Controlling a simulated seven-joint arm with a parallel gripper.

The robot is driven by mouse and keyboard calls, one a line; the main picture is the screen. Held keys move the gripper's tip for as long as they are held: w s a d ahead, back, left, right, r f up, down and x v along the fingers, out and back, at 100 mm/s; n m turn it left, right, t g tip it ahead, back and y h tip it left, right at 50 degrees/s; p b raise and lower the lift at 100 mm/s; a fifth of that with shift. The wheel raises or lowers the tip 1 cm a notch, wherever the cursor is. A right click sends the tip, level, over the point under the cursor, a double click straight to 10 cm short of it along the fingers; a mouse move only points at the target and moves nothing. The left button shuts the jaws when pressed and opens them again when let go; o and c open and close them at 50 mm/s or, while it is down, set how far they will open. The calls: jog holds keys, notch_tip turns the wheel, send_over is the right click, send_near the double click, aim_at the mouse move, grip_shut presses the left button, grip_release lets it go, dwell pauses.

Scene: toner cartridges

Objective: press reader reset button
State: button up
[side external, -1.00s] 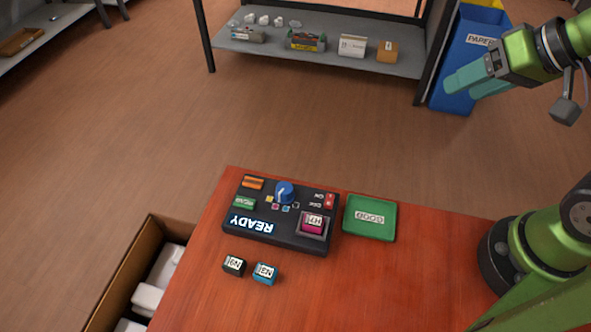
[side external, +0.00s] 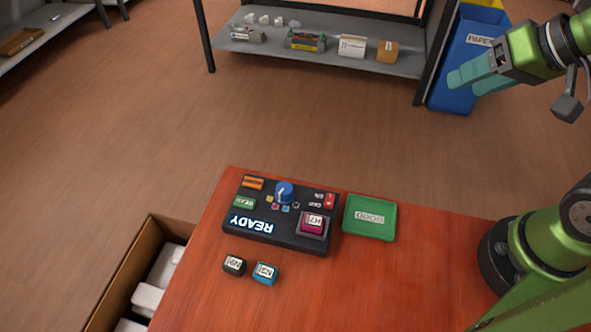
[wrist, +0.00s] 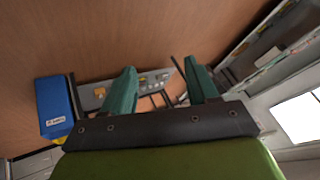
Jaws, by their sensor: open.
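The black reader (side external: 265,235) lies on the red table, its display showing READY upside down in the side view. It carries an orange button (side external: 253,183), a green button (side external: 244,202), a blue knob (side external: 284,192) and a red switch or button (side external: 330,201). Their small labels are too small to read surely, so I cannot tell which is the reset. A magenta cartridge marked H7 (side external: 313,223) sits in the reader's slot. My gripper (side external: 464,84) is open and empty, high at the upper right, far from the reader. Its teal fingers (wrist: 160,72) stand apart in the wrist view.
A green tray marked GOOD (side external: 370,235) is right of the reader. A black cartridge (side external: 234,265) and a blue cartridge (side external: 265,272) lie in front. A cardboard box (side external: 122,275) stands at the table's left. A shelf (side external: 320,60) and blue paper bin (side external: 458,70) are behind.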

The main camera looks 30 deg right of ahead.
grip_shut()
dwell(1.5)
